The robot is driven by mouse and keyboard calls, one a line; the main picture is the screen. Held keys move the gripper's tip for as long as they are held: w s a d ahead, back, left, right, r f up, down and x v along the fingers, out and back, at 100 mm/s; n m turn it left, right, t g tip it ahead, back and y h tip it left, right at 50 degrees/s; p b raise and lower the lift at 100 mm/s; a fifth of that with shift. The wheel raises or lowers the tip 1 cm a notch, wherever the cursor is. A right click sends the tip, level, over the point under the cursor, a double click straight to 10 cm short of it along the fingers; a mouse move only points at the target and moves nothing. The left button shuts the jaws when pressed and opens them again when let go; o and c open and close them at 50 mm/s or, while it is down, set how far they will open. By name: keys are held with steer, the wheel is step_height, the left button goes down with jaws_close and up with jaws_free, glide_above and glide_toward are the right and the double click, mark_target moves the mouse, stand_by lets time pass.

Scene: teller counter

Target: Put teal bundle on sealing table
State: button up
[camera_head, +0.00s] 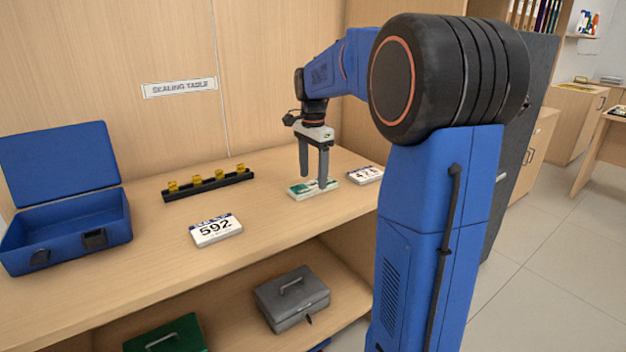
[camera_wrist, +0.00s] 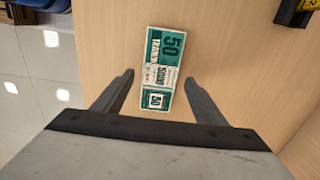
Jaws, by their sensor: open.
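The teal bundle (camera_head: 303,189) lies flat on the wooden top of the sealing table (camera_head: 270,205), under a wall sign that reads "SEALING TABLE". It is a teal and white banknote bundle with a pale band, and it also shows in the wrist view (camera_wrist: 164,57). My gripper (camera_head: 314,182) is above the bundle, pointing down, with its fingers apart. In the wrist view my gripper (camera_wrist: 157,85) has one finger on each side of the bundle's near end, with wood showing between each finger and the bundle. I see nothing held.
An open blue box (camera_head: 75,240) stands at the left. A black rail (camera_head: 210,184) with yellow pieces lies toward the wall. White number plates read 592 (camera_head: 215,231) and about 471 (camera_head: 364,175). A grey cash box (camera_head: 292,298) and a green box (camera_head: 165,337) sit on the shelf below.

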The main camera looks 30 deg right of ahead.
mark_target(313, 185)
step_height(313, 185, up, 10)
steer(key=s+a+f+n+t, duration=0.1)
steer(key=s+a+f+n, duration=0.1)
steer(key=s+a+n, duration=0.45)
steer(key=s+a+f+n+t, duration=0.1)
steer(key=s+a+f+n, duration=0.2)
steer(key=s+f, duration=0.2)
steer(key=s+a+f+n+t, duration=0.1)
steer(key=s+a+f+n, duration=0.2)
steer(key=s, duration=0.8)
steer(key=s+a+f+n+t, duration=0.1)
steer(key=s+a+f+n, duration=0.3)
steer(key=s+f, duration=0.4)
steer(key=shift+n+t, duration=0.4)
steer(key=shift+n, duration=0.15)
steer(key=shift+r, duration=0.1)
